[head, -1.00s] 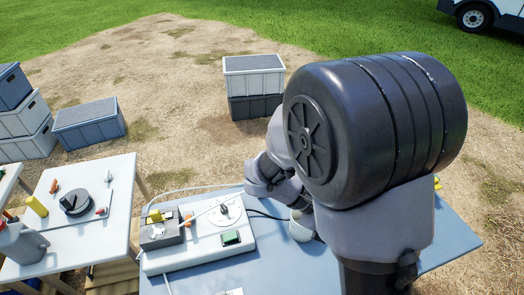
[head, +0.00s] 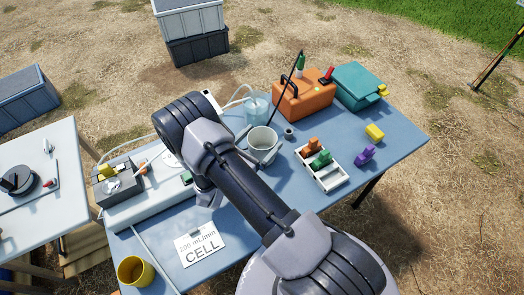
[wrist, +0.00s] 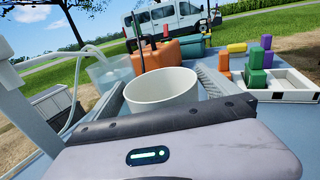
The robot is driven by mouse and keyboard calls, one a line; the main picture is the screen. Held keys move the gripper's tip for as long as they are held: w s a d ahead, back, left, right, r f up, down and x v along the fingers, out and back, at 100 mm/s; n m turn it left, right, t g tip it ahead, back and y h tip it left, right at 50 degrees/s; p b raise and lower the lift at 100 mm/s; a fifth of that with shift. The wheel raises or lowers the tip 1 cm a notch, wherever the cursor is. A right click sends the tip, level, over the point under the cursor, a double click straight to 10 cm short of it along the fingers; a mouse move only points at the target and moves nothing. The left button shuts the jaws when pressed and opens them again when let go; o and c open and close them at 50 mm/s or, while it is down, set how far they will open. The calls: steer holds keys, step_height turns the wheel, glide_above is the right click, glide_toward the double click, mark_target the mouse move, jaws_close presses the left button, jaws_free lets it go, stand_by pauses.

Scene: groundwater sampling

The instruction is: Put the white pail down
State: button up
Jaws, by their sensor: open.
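The white pail (head: 262,139) appears to stand upright on the blue table (head: 370,145), though its base is hidden in both views. It also shows in the wrist view (wrist: 162,88), between the two grey fingers. My gripper (head: 264,158) is open, with one finger on either side of the pail. In the wrist view my gripper (wrist: 163,92) shows a gap beside the pail on at least the left side. Contact on the right cannot be told.
Behind the pail are a clear container (head: 257,106) with a tube and an orange case (head: 303,98). A white tray (head: 322,170) with coloured blocks lies to the right. A CELL card (head: 200,243) and a yellow cup (head: 135,272) are at the front left.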

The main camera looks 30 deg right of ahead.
mark_target(270, 130)
steer(key=x, duration=0.3)
steer(key=shift+w+d+b, duration=0.1)
steer(key=shift+d+b, duration=0.15)
steer(key=shift+b, duration=0.05)
steer(key=c, duration=1.9)
steer(key=shift+r, duration=0.1)
